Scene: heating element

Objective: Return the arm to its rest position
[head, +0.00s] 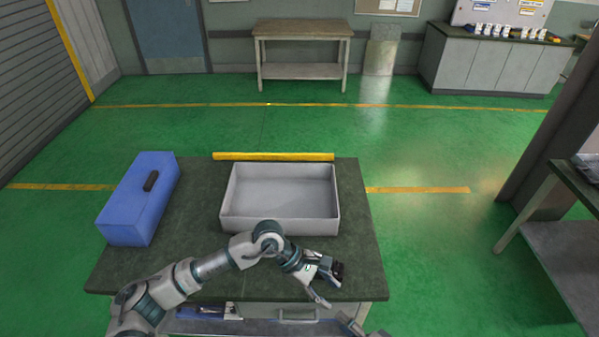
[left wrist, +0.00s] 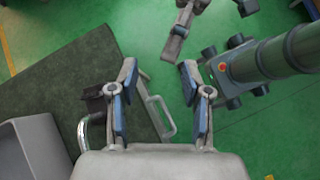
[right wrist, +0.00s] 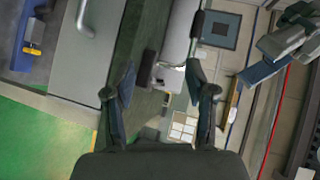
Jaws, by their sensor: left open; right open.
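My left arm reaches in from the left across the front of the dark table (head: 190,240). My left gripper (head: 328,285) is open over the table's front right corner. In the left wrist view its fingers (left wrist: 158,75) are apart with nothing between them. A small dark object (left wrist: 95,101) with a curved shiny metal part shows beside the left finger; I cannot tell what it is. My right gripper shows only in part at the head view's bottom edge (head: 350,326). In the right wrist view its fingers (right wrist: 162,75) are open, with no object clearly held.
A blue box (head: 140,199) with a black handle stands on the table's left. An empty-looking grey tray (head: 280,229) sits at the middle back, with a yellow bar (head: 273,156) behind it. A handle (left wrist: 158,117) juts from the table's front. Another table (head: 570,265) stands at right.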

